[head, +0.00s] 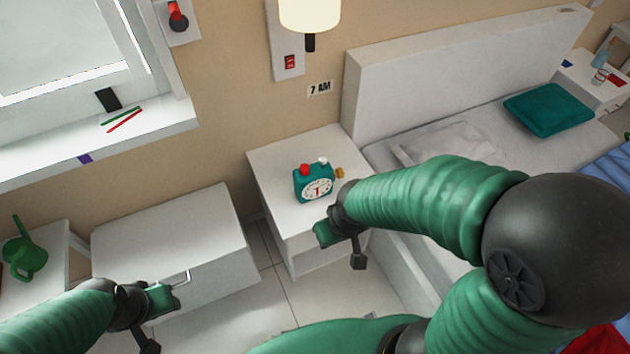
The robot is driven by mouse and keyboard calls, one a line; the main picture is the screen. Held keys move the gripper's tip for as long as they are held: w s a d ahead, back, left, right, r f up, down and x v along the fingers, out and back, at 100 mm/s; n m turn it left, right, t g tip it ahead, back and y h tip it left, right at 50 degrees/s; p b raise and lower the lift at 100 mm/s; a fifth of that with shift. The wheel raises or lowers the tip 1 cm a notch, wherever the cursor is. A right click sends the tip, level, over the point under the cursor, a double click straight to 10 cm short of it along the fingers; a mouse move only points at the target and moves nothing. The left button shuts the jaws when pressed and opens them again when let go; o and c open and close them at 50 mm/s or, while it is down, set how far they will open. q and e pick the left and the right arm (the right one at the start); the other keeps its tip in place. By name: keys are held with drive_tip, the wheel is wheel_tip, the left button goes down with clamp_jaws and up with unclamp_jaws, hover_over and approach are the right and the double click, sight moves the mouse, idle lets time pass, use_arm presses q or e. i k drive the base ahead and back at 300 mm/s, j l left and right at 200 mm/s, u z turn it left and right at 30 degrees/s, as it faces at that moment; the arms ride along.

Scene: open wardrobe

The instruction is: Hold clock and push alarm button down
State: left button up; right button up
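The teal alarm clock (301,186) stands upright on the white bedside table (275,160), its white dial facing forward. Red and white parts show on its top, and a gold knob (340,173) shows at its right side. My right gripper (340,246) is in front of and below the clock, near the table's front edge, apart from the clock. Its finger opening is unclear from this angle. My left gripper (163,298) is at the lower left, in front of the white chest, far from the clock. Its fingers are too small and partly hidden to judge.
A bed (440,70) with a teal pillow (548,108) stands right of the table. A white chest (170,235) with a handle is left of it. A lamp (310,12) hangs above. The tabletop left of the clock is clear.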

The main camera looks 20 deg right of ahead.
sight(323, 160)
drive_tip(key=i+l, duration=0.15)
drive_tip(key=l, duration=0.25)
drive_tip(key=i+l, duration=0.15)
drive_tip(key=l, duration=0.2)
drive_tip(key=i+l, duration=0.15)
drive_tip(key=l, duration=0.25)
drive_tip(key=i+l, duration=0.15)
drive_tip(key=l, duration=0.2)
